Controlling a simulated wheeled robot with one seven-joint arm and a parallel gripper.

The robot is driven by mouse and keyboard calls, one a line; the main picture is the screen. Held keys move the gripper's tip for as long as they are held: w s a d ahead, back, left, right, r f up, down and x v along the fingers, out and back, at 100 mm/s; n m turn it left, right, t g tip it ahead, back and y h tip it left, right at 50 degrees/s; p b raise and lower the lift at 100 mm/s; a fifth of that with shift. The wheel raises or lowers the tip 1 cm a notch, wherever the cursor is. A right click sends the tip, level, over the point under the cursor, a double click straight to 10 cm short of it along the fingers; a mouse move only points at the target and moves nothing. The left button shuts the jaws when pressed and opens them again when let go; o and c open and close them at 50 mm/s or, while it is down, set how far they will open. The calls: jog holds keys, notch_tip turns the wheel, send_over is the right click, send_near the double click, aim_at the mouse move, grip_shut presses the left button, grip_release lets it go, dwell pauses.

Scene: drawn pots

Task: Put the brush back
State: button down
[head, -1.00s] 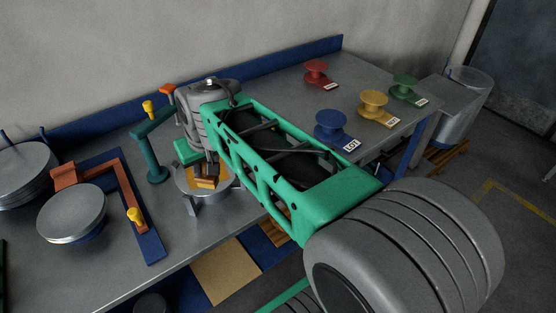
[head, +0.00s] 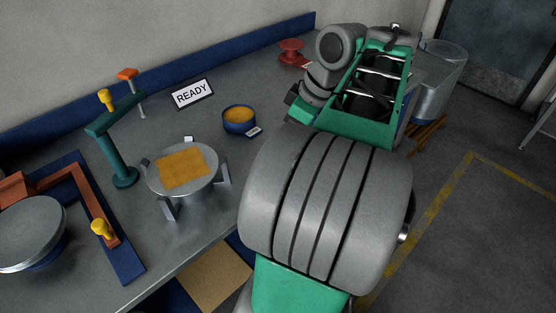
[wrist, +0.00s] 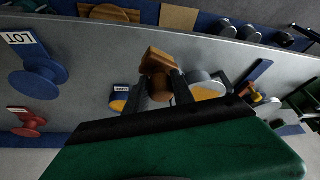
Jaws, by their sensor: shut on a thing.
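In the wrist view my gripper (wrist: 160,77) is shut on the brush (wrist: 157,60), a brown wooden block with a round brown part between the fingers. In the head view the gripper and brush are hidden behind my arm. A small blue pot with yellow contents (head: 239,121) stands on the bench in the head view; it also shows left of the fingers in the wrist view (wrist: 118,104). A round metal stand (head: 212,183) with an orange-yellow patch (head: 183,168) on top is left of my arm. The brush's holder cannot be made out.
A teal post (head: 121,150) with a yellow knob and a READY sign (head: 192,94) stand near the bench's back. A red spool (head: 291,50) is at back right; a blue spool (wrist: 38,80) with a LOT tag shows in the wrist view. A grey disc stack (head: 30,232) is at left.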

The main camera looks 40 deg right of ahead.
jog(key=shift+d+f, duration=0.2)
jog(key=shift+d, duration=0.15)
jog(key=w+d+f, duration=0.2)
jog(key=w+f, duration=0.1)
jog(key=f, duration=0.1)
jog(key=w+d+f, duration=0.2)
jog(key=w+f, duration=0.2)
jog(key=w+d+f, duration=0.3)
jog(key=w+f, duration=0.1)
jog(key=shift+w+d, duration=0.1)
jog(key=shift+w, duration=0.05)
jog(key=shift+f, duration=0.45)
jog(key=c, duration=1.1)
grip_release()
jog(key=shift+r, duration=0.1)
